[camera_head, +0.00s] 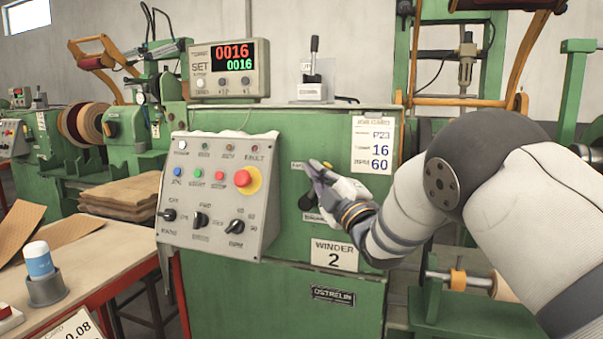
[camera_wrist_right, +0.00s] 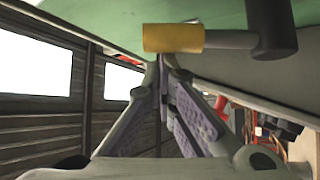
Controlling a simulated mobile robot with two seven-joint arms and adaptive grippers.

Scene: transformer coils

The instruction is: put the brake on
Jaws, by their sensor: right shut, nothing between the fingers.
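The green winder (camera_head: 200,295), labelled WINDER 2, fills the middle of the head view. On its front is a lever with a black knob (camera_head: 308,201), partly hidden by my right gripper (camera_head: 318,171). Small label plates sit above and below it; I cannot read them surely as brake marks. In the right wrist view the lever shows as a yellow hub (camera_wrist_right: 173,38), a grey arm and a black knob (camera_wrist_right: 270,28). My right gripper's fingertips (camera_wrist_right: 162,62) are together and empty, close to the yellow hub; contact is unclear. My left gripper is out of view.
A sloping control box (camera_head: 222,225) with a red stop button (camera_head: 243,178) juts out left of the lever. A counter (camera_head: 229,68) reading 0016 and a small upright lever (camera_head: 314,57) stand on top. A job card (camera_head: 375,143) hangs to the right.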

